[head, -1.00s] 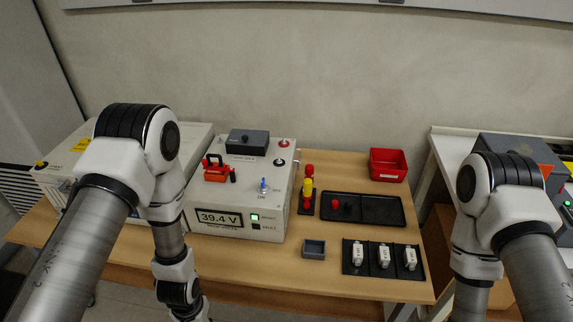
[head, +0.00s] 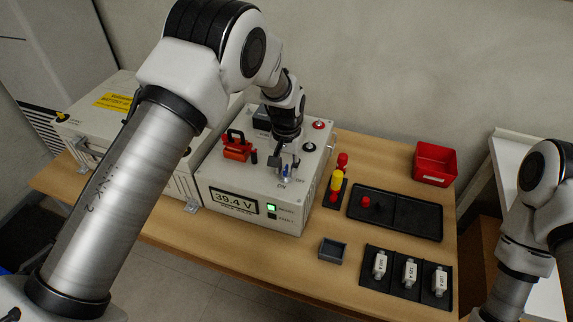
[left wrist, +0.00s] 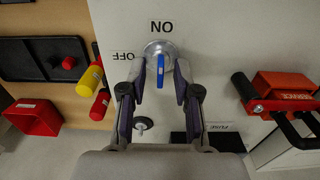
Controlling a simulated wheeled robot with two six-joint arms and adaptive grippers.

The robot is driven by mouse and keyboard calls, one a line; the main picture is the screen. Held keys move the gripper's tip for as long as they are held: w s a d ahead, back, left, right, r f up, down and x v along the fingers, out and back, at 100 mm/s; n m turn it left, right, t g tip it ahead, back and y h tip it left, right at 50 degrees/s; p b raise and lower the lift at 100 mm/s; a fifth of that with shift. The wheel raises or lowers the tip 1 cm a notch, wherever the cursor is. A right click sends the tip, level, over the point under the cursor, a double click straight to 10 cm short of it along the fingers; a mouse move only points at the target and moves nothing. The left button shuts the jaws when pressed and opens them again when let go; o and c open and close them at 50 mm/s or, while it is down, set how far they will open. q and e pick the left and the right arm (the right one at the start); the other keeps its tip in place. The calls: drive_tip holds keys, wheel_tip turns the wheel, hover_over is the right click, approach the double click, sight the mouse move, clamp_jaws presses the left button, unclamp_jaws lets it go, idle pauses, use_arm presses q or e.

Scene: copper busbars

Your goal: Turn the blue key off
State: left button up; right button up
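The blue key (head: 286,171) sits in a round silver switch on the top of the white box (head: 225,173), near ON and OFF labels. In the left wrist view the key (left wrist: 160,65) is a blue bar lined up toward the ON label. My left gripper (head: 286,160) is above the box at the key. In the left wrist view its two fingers (left wrist: 160,75) are apart, one on each side of the key, with gaps visible. My right gripper is outside the views; only part of my right arm shows.
A red lockout-like device (head: 237,150) sits on the box left of the key. Red and yellow cylinders (head: 337,183), a black tray (head: 415,218), a red bin (head: 435,164), a small grey tray (head: 332,250) and a black holder (head: 425,290) with white blocks stand to the right.

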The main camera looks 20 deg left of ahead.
use_arm(q)
drive_tip(key=shift+f, duration=0.1)
clamp_jaws()
drive_tip(key=shift+n, duration=0.3)
drive_tip(key=n+p, duration=0.1)
drive_tip(key=n, duration=0.1)
drive_tip(key=shift+s+n, duration=0.1)
drive_tip(key=shift+n, duration=0.2)
drive_tip(key=n+p, duration=0.1)
drive_tip(key=n, duration=0.2)
drive_tip(key=shift+a+n, duration=0.1)
drive_tip(key=shift+n, duration=0.2)
drive_tip(key=n+p, duration=0.1)
drive_tip(key=n, duration=1)
drive_tip(key=shift+s, duration=0.15)
